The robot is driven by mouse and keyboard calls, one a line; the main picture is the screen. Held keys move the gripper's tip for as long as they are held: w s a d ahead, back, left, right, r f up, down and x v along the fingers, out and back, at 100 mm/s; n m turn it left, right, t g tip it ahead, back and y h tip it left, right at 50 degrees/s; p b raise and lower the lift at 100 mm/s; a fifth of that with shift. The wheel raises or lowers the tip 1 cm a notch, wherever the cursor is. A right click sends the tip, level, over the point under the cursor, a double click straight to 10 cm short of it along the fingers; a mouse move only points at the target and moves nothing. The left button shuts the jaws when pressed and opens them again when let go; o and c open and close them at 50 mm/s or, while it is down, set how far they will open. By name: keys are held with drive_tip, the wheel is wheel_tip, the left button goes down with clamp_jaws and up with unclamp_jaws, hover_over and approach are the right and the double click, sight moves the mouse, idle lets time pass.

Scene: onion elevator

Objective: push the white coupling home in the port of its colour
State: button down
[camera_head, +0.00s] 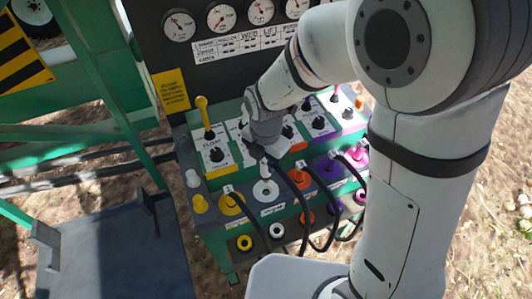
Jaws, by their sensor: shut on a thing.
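My gripper (260,151) points down over the front panel and is shut on the white coupling (265,171). Only the lower part of the coupling shows below the jaws; the rest is hidden. The coupling stands roughly upright, with its lower end at the middle of the white port (266,194), a round white disc on the sloped green face. I cannot tell from this view how deep it sits in the port. A black hose runs near the jaws.
A yellow port (231,205) is left of the white one; orange (299,177) and purple (328,167) ports are to its right. Black hoses loop in front. A yellow-knobbed lever (204,115) rises behind, below several gauges. A dark plate (115,250) lies at lower left.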

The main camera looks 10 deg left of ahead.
sight(265, 173)
drive_tip(key=shift+f+b, duration=2)
drive_tip(key=shift+f, duration=0.85)
drive_tip(key=shift+s, duration=0.1)
